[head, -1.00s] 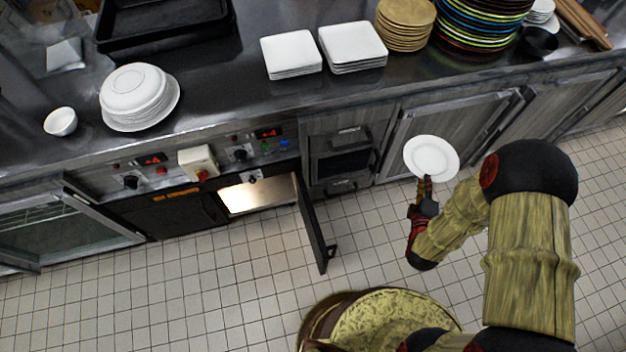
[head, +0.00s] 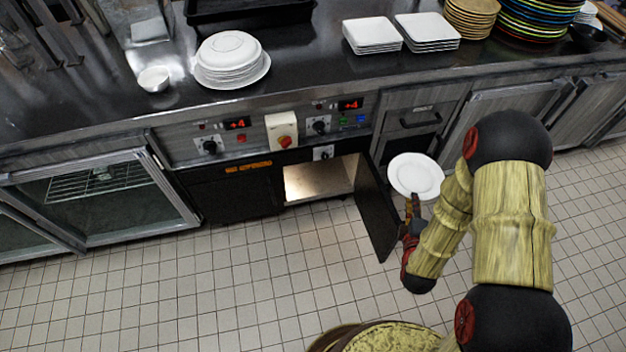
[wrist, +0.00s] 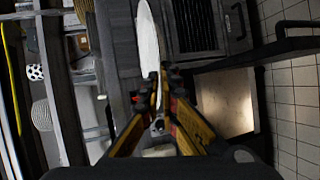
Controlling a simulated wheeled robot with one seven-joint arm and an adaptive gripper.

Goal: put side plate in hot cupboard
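The white side plate (head: 416,176) is held up in front of the counter, to the right of the open cupboard door. My gripper (head: 411,208) is shut on its near edge. In the wrist view the plate (wrist: 149,38) shows nearly edge-on between the fingertips of my gripper (wrist: 159,84). The hot cupboard (head: 318,181) is a lit, empty-looking compartment under the control panel. Its dark door (head: 377,212) stands open toward the floor, between the opening and the plate. The opening also shows in the wrist view (wrist: 226,100), right of the plate.
The steel counter (head: 300,75) carries stacked white round plates (head: 229,58), square plates (head: 372,35), a small bowl (head: 153,79) and coloured plates (head: 535,22). A glass-fronted cabinet (head: 100,192) is at left. The tiled floor (head: 260,275) before the cupboard is clear.

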